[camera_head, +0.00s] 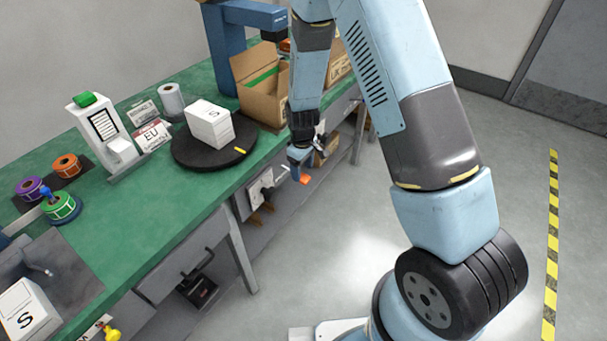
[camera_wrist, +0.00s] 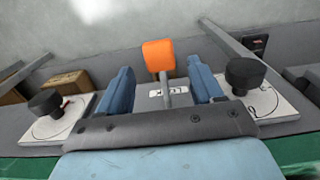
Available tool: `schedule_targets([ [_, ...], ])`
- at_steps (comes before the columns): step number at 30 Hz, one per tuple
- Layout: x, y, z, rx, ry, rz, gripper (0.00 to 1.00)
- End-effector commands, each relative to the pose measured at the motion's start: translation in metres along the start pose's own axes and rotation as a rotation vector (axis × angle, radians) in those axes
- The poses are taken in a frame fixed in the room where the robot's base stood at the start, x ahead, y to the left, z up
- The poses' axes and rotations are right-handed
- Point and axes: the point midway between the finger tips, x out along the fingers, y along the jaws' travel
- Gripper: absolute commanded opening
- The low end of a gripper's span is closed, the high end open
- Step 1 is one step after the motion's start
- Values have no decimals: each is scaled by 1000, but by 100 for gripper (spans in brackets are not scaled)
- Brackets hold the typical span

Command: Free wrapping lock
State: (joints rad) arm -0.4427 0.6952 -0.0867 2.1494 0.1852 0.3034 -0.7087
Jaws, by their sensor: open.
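An orange-tipped lever (camera_wrist: 158,55) on a grey stem shows in the middle of the wrist view, above a small white label plate (camera_wrist: 168,92). I take it for the wrapping lock. My gripper (camera_wrist: 161,66) is open, with one blue finger on each side of the stem and a gap on both sides. The orange tip is near the fingertips; its exact depth between them is hard to tell. In the head view my gripper (camera_head: 300,156) is by the bench's front edge, with the orange tip (camera_head: 304,178) just below it. My gripper holds nothing.
White plates with black knobs flank the lever, left (camera_wrist: 47,103) and right (camera_wrist: 246,76). The green bench (camera_head: 165,215) carries a black turntable (camera_head: 185,153) with a white box (camera_head: 209,124), an open carton (camera_head: 262,98) and label rolls (camera_head: 66,166). Open floor lies right.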

Motion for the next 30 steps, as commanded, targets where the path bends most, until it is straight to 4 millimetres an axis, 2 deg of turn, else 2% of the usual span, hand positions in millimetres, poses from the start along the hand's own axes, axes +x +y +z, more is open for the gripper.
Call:
schedule_targets([
  [3,15,0,0,1,-2,-1,66],
  [9,28,0,0,0,-1,-1,66],
  [20,30,-1,0,-1,0,0,65],
  [30,30,-1,0,-1,0,0,32],
])
